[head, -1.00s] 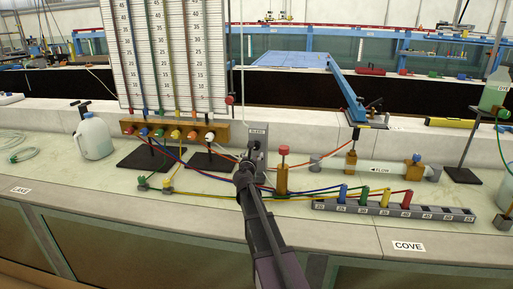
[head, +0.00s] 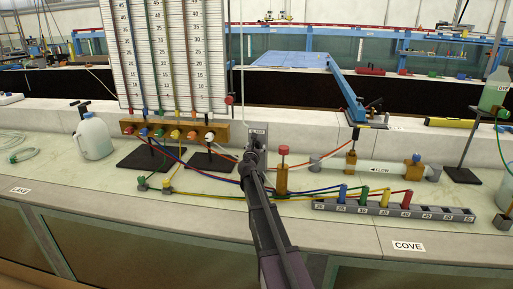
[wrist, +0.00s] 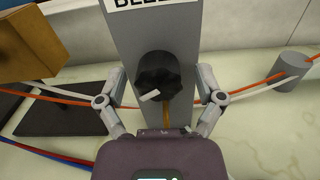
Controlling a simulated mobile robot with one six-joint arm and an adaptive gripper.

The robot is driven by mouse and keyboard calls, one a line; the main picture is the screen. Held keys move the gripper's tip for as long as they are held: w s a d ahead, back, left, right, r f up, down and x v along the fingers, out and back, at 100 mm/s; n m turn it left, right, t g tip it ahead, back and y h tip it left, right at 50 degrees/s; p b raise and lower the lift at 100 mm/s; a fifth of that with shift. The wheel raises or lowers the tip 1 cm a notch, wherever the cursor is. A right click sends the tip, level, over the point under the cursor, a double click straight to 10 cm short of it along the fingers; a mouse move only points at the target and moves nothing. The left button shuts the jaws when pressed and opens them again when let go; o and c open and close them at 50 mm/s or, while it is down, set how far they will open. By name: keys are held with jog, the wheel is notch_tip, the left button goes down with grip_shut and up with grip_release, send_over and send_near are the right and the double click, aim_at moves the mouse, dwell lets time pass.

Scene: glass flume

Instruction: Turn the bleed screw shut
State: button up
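The bleed screw (wrist: 158,76) is a black ribbed knob with a white pointer mark, on the front of a grey upright block (wrist: 122,30). The pointer slants down to the left in the wrist view. The block's label, cut off in the wrist view, is at its top; the block (head: 258,126) also shows in the head view, mostly behind my arm. My gripper (wrist: 160,84) is open, one finger on each side of the knob, with visible gaps. In the head view my gripper (head: 254,146) hides the knob.
A wooden manifold (head: 180,131) with coloured taps stands left of the block. A red-topped brass valve (head: 283,172) stands close on the right. Coloured tubes run past the block to a grey numbered rail (head: 332,206). A white jug (head: 94,137) is farther left.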

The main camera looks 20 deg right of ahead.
jog(key=c, duration=1)
jog(key=shift+o, duration=0.2)
jog(key=shift+d, duration=0.2)
jog(key=shift+a, duration=0.15)
